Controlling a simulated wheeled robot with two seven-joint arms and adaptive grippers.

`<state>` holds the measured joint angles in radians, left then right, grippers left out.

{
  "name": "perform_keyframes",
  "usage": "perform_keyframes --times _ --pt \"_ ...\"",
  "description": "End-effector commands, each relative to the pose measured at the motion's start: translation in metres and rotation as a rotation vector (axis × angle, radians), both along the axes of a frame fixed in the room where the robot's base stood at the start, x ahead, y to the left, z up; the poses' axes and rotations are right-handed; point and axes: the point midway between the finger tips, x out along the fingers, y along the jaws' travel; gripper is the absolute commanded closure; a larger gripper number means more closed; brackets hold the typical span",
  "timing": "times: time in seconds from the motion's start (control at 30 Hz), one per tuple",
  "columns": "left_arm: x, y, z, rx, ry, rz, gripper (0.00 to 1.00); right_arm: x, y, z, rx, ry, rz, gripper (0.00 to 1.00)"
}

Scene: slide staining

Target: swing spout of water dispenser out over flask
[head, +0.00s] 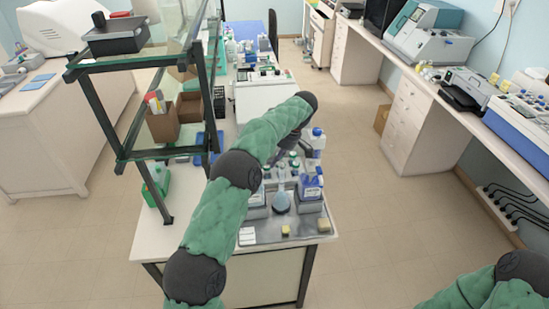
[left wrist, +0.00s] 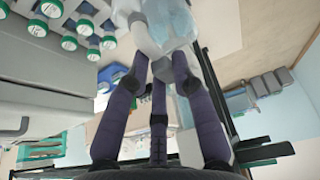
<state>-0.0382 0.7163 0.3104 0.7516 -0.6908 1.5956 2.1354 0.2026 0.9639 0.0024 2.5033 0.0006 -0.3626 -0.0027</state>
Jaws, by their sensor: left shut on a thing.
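The flask (head: 281,202), clear with pale blue liquid, stands upright on the grey tray (head: 262,232) at the table's front. My left gripper (head: 288,152) is just above and behind it, largely hidden by my green arm.
Bottles with blue labels (head: 311,187) stand right of the flask, with a blue-capped bottle (head: 318,140) behind. Green-capped containers (left wrist: 87,27) show in the left wrist view. A glass-topped shelf (head: 135,60) rises at left. Free floor (head: 400,240) lies right of the table.

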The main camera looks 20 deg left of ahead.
Motion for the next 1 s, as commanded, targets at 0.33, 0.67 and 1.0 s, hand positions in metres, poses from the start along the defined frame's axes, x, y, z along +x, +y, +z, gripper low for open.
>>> perform_keyframes --times 0.33,0.67,1.0 --pt "-0.001 0.0 -0.002 0.0 0.004 -0.001 0.48 0.0 0.0 0.0 0.0 0.0 0.0 0.6" --pt "0.003 -0.005 0.011 0.0 0.0 -0.001 0.48 0.0 0.0 0.0 0.0 0.0 0.0 0.6" --pt "0.014 -0.028 0.069 0.0 0.0 -0.002 0.48 0.0 0.0 0.0 0.0 0.0 0.0 0.6"
